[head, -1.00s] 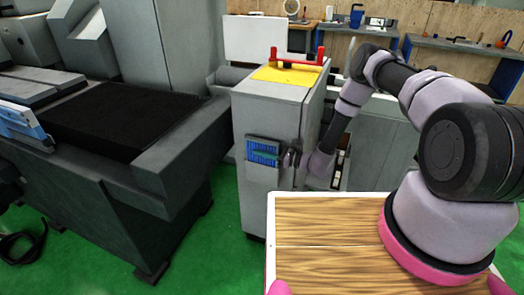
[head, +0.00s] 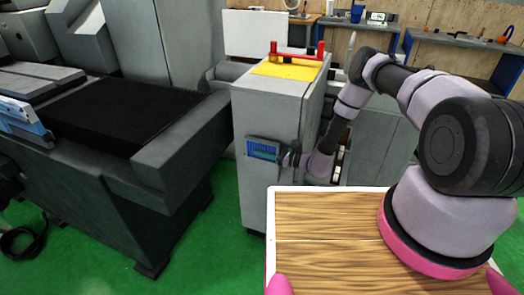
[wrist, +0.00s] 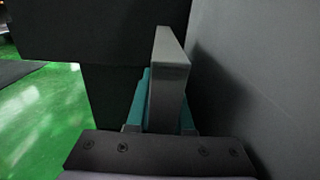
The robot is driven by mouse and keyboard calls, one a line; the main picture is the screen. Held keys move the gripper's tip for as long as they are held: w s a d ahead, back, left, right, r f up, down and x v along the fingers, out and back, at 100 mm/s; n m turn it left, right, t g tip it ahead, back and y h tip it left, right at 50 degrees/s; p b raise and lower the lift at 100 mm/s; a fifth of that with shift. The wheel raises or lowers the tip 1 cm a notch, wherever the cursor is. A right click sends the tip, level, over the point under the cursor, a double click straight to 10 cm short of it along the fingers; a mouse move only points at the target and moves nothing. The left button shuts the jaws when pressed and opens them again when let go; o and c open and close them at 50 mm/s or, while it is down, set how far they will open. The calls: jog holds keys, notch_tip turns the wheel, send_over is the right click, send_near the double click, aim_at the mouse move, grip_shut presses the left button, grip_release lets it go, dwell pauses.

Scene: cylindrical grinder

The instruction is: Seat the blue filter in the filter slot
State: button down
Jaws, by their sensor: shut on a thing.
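The blue filter (head: 263,147) shows at the front face of the grey cabinet (head: 255,200), inside a dark rectangular frame that appears to be the filter slot (head: 248,138). My gripper (head: 280,156) is at the right side of the filter, close against the cabinet front, and partly covers it. In the wrist view the teal fingers (wrist: 160,100) are closed around a grey upright slab (wrist: 168,85), which seems to be part of the filter seen edge-on. How deep the filter sits in the slot cannot be told.
A yellow top with a red handle (head: 295,52) is on the cabinet. A dark grey machine bed (head: 110,120) stands to the left, with a green floor gap between. My wooden-topped deck (head: 330,225) is in front. In the wrist view a grey wall (wrist: 250,70) is close on the right.

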jog(key=shift+f, duration=1.2)
jog(key=c, duration=0.7)
grip_release()
jog(key=v, duration=1)
jog(key=shift+s+d, duration=0.15)
jog(key=shift+d, duration=0.25)
